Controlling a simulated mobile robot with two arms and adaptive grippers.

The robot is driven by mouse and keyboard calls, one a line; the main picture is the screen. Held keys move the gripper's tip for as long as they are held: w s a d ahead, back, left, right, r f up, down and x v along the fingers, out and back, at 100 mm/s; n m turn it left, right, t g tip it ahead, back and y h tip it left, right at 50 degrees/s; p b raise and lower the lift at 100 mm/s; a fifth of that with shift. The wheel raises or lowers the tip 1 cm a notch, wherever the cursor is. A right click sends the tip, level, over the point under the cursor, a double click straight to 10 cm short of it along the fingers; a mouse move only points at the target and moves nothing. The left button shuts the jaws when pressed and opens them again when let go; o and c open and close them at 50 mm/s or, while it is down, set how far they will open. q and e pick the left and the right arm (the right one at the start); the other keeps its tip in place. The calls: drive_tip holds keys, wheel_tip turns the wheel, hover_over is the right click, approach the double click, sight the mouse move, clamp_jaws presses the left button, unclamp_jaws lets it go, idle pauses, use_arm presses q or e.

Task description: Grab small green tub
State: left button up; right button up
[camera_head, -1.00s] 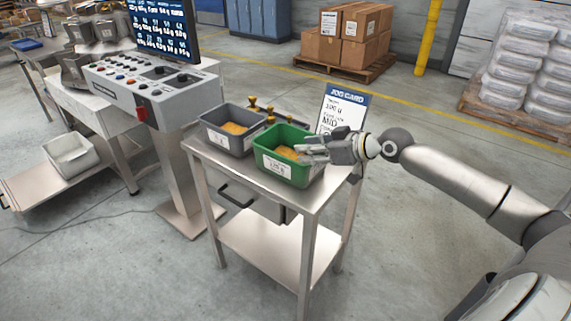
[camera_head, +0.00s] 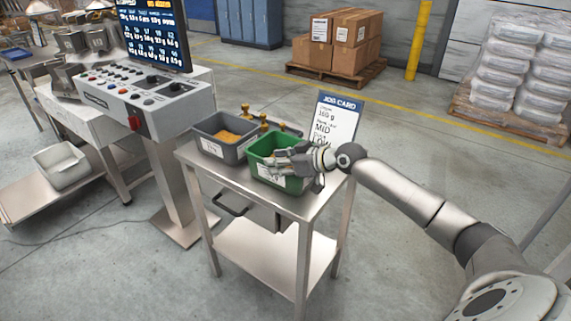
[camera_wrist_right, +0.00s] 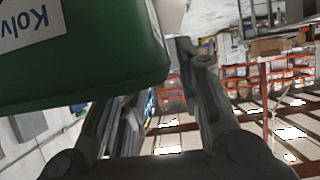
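The green tub (camera_head: 257,160) stands on the small steel table, with a white label on its front. In the right wrist view the tub (camera_wrist_right: 105,75) fills the upper left, with part of its printed label showing upside down. I cannot tell whether either finger touches the tub. My left gripper is not in view.
A grey tub (camera_head: 216,148) with orange contents stands close on the left. Brass weights (camera_head: 246,112) and a job card (camera_head: 337,118) are behind. The steel table (camera_head: 305,205) has little bare top. A control console (camera_head: 150,105) stands to the left.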

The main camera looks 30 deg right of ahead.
drive_tip(key=x, duration=0.3)
drive_tip(key=shift+w+a, duration=0.15)
clamp_jaws()
